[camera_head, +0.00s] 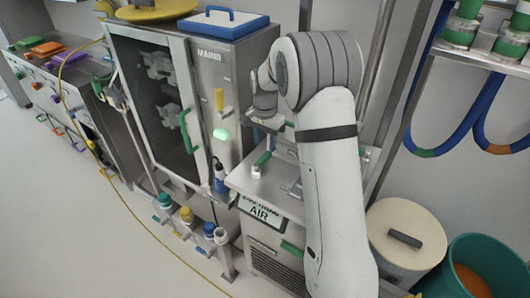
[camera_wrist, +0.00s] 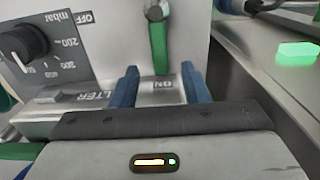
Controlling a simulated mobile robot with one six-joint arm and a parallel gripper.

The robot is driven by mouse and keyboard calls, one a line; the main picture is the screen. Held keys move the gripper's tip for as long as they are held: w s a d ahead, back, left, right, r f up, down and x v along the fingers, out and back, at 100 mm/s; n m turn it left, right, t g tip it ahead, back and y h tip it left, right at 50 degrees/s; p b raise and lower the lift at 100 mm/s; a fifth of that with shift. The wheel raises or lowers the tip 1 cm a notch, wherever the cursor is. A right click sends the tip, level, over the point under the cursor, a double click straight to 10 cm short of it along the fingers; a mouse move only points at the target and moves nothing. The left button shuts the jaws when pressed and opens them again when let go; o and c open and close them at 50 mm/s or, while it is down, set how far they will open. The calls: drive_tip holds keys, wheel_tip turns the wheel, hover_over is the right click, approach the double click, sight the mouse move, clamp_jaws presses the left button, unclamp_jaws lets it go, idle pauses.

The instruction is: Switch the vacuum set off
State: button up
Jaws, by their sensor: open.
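In the wrist view, the green switch lever (camera_wrist: 158,45) hangs down from its pivot on the steel panel, its lower end toward the ON label (camera_wrist: 165,85). The OFF label (camera_wrist: 85,17) is up to the left. A black knob (camera_wrist: 25,42) with an mbar scale sits on the grey panel at the left. My gripper (camera_wrist: 160,78) is open, with one blue finger on each side of the lever's lower end in the picture. I cannot tell whether either finger touches it. In the head view, my arm hides much of that area.
A steel cabinet (camera_head: 238,60) with a glass door stands left of my arm. A lit green light (camera_head: 220,134) is on its front. A lidded cream bin (camera_head: 405,225) and a teal bin (camera_head: 490,262) stand at the right. The floor at the lower left is clear apart from a yellow hose (camera_head: 135,215).

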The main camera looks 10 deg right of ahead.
sight(265, 155)
drive_tip(key=shift+f+p, duration=0.3)
drive_tip(key=shift+f, duration=2.5)
drive_tip(key=shift+c, duration=0.5)
clamp_jaws()
